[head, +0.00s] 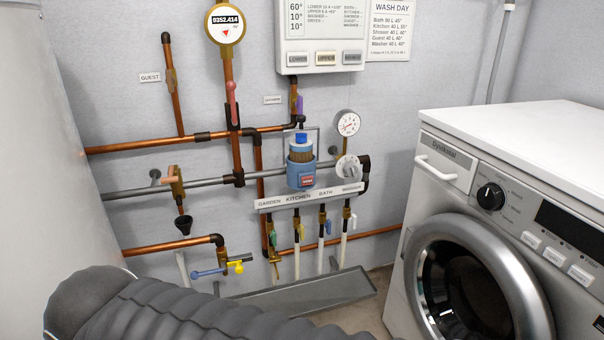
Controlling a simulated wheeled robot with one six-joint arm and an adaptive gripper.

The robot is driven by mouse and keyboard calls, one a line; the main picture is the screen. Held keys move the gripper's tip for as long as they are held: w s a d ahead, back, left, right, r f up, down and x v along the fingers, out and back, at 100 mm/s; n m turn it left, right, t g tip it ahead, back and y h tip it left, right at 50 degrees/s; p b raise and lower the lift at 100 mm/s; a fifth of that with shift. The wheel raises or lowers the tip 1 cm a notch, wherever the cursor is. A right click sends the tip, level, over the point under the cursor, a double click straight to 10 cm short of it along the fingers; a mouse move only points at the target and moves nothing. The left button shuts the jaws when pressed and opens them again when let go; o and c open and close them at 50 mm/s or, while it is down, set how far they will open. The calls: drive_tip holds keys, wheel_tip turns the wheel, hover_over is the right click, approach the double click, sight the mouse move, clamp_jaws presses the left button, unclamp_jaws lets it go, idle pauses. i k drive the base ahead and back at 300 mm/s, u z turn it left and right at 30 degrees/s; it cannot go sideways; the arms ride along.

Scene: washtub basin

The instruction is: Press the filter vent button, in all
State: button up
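The water filter (301,160) is on the grey pipe in the middle of the wall. It has a blue lower body, a clear section with a brown insert, and a blue cap (301,139) on top. A small red label or part (307,181) is on its front. The vent button is too small to make out for certain; the blue cap is the most button-like part. My gripper is not in view.
A round gauge (347,123) and a grey knob (348,168) are right of the filter. A labelled manifold (310,196) with several valves is below it. A washing machine (480,220) fills the right. A grey ribbed shape (190,310) covers the lower left. A trough (310,294) lies below.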

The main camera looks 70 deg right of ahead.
sight(308, 180)
drive_tip(key=z, duration=2.2)
